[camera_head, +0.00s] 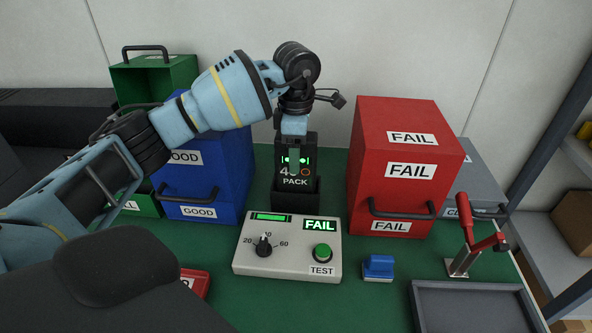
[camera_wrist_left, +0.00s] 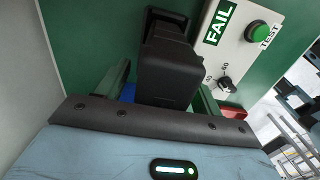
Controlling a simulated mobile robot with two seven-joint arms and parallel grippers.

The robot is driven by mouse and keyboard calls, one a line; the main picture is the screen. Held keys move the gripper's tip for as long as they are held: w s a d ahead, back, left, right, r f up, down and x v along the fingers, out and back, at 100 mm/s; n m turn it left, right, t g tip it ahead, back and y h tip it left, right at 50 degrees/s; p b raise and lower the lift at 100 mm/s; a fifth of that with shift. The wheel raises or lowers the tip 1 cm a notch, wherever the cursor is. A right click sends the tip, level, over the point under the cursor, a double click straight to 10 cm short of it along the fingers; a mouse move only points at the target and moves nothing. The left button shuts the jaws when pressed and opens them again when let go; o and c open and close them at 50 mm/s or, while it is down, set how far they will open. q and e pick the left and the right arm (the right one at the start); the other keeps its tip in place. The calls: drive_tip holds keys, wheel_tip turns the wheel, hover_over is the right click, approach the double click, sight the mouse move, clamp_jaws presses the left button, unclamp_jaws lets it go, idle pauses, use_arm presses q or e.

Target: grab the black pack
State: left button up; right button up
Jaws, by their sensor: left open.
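In the left wrist view the black pack (camera_wrist_left: 166,68) shows between the two spread green fingers of my left gripper (camera_wrist_left: 163,95). The gripper is open. Whether a finger touches the pack I cannot tell. My right gripper is not in view.
A white tester (camera_head: 287,245) showing FAIL stands in front of the pack. Red FAIL boxes (camera_head: 402,150) are close on the right, blue GOOD boxes (camera_head: 225,170) on the left. A blue block (camera_head: 378,267), a red-handled clamp (camera_head: 466,245) and a grey tray (camera_head: 470,290) are front right.

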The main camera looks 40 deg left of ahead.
use_arm(q)
drive_tip(key=shift+f, duration=0.1)
clamp_jaws()
idle(0.4)
drive_tip(key=shift+r, duration=0.2)
wheel_tip(320, 180, up, 10)
drive_tip(key=shift+f, duration=0.15)
idle(0.4)
